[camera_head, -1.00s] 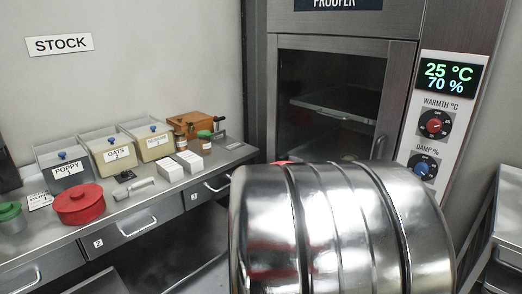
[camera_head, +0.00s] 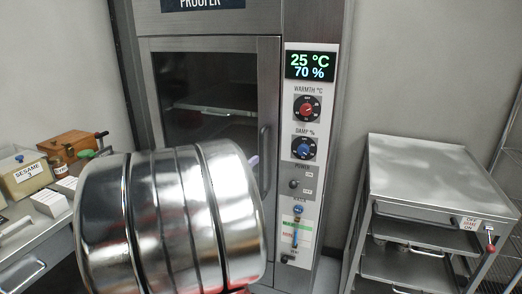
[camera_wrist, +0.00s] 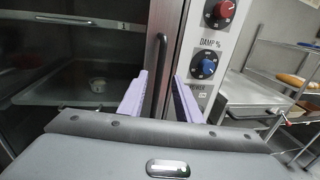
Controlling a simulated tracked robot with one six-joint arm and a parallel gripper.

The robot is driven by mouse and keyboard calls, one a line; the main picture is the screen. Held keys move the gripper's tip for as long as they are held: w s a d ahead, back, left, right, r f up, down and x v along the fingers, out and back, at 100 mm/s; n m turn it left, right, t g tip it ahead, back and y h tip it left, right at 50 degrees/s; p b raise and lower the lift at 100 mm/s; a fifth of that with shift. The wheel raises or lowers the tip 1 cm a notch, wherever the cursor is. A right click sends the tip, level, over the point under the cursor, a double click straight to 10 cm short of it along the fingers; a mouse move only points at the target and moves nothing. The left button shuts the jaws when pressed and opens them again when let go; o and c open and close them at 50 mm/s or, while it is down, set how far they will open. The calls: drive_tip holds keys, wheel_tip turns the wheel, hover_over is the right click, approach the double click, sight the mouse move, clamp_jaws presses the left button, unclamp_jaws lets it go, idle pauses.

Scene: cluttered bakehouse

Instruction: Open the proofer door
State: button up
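The proofer door (camera_head: 274,90) is a steel frame around a dark glass pane, and it looks shut. Its dark upright bar handle (camera_head: 265,150) is on the right side. In the wrist view the handle (camera_wrist: 157,70) stands between the two purple fingers of my gripper (camera_wrist: 161,90). The fingers are apart, with gaps on both sides of the handle; I cannot tell how far the handle reaches between them. In the head view my shiny arm hides most of the gripper, and only a bit of purple finger shows beside the handle.
Right of the door is a control panel (camera_head: 303,165) with a red knob, a blue knob and switches. A counter (camera_head: 35,240) with boxes and bins is at the left. A wire rack (camera_wrist: 292,72) shows in the wrist view.

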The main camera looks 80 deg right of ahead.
sight(260, 150)
drive_tip(key=x, duration=0.9)
drive_tip(key=shift+d, duration=0.3)
drive_tip(key=shift+c, duration=0.7)
clamp_jaws()
drive_tip(key=shift+a, duration=0.2)
